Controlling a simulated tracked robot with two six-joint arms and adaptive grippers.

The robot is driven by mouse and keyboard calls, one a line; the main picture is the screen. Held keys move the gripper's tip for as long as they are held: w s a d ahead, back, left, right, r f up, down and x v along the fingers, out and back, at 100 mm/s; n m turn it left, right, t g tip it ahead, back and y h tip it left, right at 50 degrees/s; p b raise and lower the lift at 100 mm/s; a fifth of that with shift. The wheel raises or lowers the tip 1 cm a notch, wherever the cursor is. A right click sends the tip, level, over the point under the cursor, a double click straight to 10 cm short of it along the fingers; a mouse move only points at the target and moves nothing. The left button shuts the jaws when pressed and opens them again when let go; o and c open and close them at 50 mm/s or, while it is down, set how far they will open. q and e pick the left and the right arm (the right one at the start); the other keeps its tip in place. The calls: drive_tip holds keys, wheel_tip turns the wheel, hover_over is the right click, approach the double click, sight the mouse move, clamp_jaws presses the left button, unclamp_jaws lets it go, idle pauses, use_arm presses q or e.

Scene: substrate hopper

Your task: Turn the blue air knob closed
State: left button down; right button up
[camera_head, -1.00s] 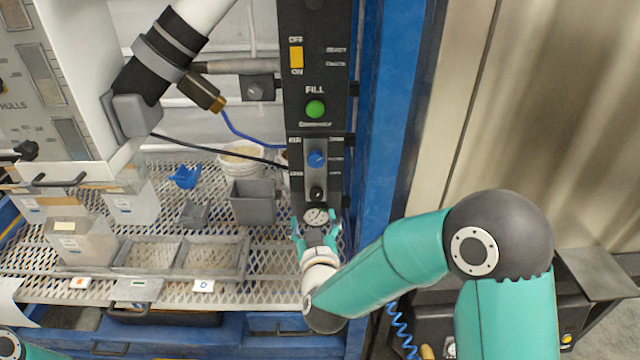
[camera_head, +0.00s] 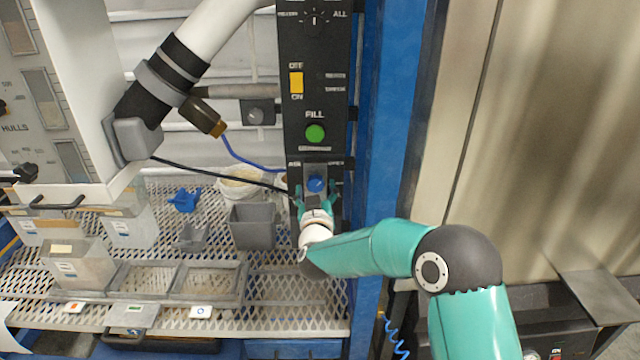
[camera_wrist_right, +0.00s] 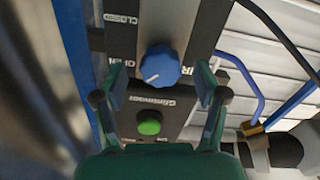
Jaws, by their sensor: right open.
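The blue air knob (camera_head: 316,183) is on the lower part of the black control panel (camera_head: 302,110), below the green fill button. In the right wrist view the knob (camera_wrist_right: 160,66) has a white pointer line, with a "CLOSED" label to one side and an "OPEN" label nearer. My right gripper (camera_head: 316,195) is just below the knob in the head view. In the right wrist view its open fingers (camera_wrist_right: 160,90) stand to either side of the knob, with gaps showing, not gripping it. My left gripper is not in view.
The green button (camera_head: 315,133) and yellow switch (camera_head: 296,82) sit higher on the panel. A blue post (camera_head: 374,130) stands right of it. A grey bin (camera_head: 252,227), a white tub (camera_head: 240,182) and trays (camera_head: 208,282) stand on the mesh shelf at left.

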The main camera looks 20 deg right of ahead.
drive_tip(key=shift+x, duration=1.2)
drive_tip(key=shift+c, duration=0.3)
